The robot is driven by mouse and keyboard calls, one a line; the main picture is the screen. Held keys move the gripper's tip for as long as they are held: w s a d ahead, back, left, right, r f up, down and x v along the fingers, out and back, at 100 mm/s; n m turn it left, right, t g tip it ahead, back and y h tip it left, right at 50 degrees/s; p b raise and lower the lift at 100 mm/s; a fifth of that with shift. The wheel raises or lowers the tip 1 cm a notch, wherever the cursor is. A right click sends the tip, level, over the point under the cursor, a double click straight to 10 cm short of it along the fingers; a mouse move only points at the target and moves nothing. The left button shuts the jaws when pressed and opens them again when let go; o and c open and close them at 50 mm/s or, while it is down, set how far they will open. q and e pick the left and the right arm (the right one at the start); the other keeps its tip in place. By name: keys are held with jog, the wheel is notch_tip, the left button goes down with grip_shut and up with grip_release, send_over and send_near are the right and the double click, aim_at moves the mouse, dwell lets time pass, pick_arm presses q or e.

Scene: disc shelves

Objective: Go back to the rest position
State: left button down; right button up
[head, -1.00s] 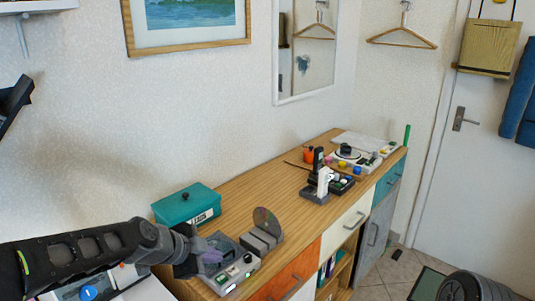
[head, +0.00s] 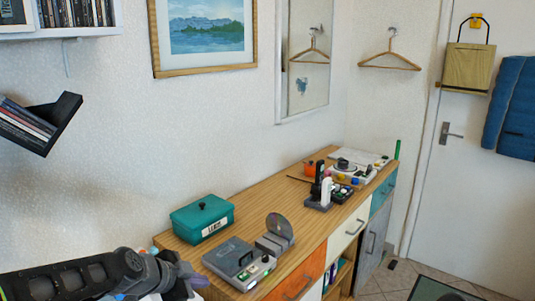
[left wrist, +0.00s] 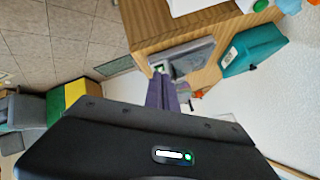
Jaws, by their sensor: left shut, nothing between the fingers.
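My left gripper (head: 186,283) is at the lower left of the head view, just off the near left end of the wooden sideboard (head: 238,213). It is shut and empty. In the left wrist view its closed purple-grey fingers (left wrist: 163,95) point toward the sideboard's end, close to a grey device. My right gripper does not show in either view now.
On the sideboard stand a grey device (head: 237,258), a disc in a stand (head: 280,228), a teal box (head: 202,218) and several gadgets at the far end. A tilted black disc shelf (head: 62,122) hangs at left. Floor shows at right.

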pick_arm(q)
jog(key=s+d+f+n+g, duration=0.1)
jog(key=s+f+n, duration=0.25)
jog(key=f, duration=0.35)
jog(key=s+f+n+y, duration=0.1)
jog(key=s+f+n, duration=0.1)
jog(key=f+n, duration=0.4)
jog(key=s+d+f+n+g, duration=0.15)
jog(key=f+n, duration=0.25)
jog(key=f, duration=0.5)
jog(key=s+d+f+n+g, duration=0.1)
jog(key=s+d+f+g, duration=0.1)
jog(key=s+f, duration=0.6)
jog(key=s+d+f+n+g, duration=0.1)
jog(key=s+d+f+g, duration=0.2)
jog(key=s+f, duration=0.5)
jog(key=s+d, duration=0.1)
jog(key=s, duration=0.7)
jog(key=shift+s, duration=0.25)
jog(key=c, duration=2.2)
grip_release()
jog(key=shift+d+f, duration=0.1)
